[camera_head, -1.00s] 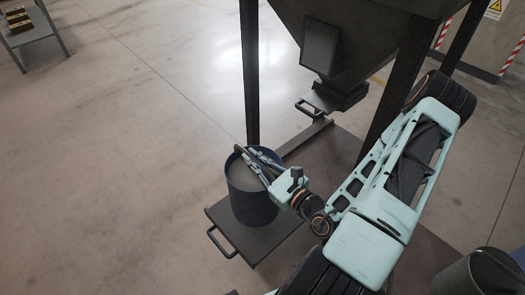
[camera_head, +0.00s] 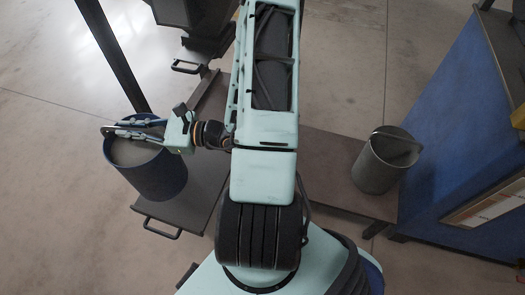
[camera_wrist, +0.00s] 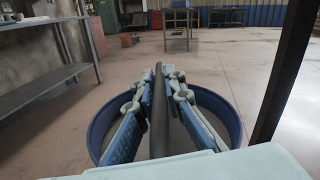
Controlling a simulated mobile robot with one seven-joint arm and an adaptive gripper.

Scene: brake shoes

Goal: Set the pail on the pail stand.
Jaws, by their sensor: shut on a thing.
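A dark blue pail (camera_head: 148,180) with grey contents hangs at or just over the left part of a dark low platform (camera_head: 197,205) with a front handle, in the head view. The pail hides part of that platform; whether its base touches it I cannot tell. My gripper (camera_head: 122,130) is shut on the pail's dark bar handle, which runs between the fingers in the wrist view (camera_wrist: 159,105). The pail's round rim (camera_wrist: 234,118) shows around the fingers. Nothing in view is clearly labelled as the pail stand.
A grey metal pail (camera_head: 380,165) stands on a brown low platform (camera_head: 335,165) at the right. A blue bench (camera_head: 465,110) is beyond it. A dark frame leg (camera_head: 112,50) and a hopper (camera_head: 195,25) rise close behind the blue pail. Open floor lies left.

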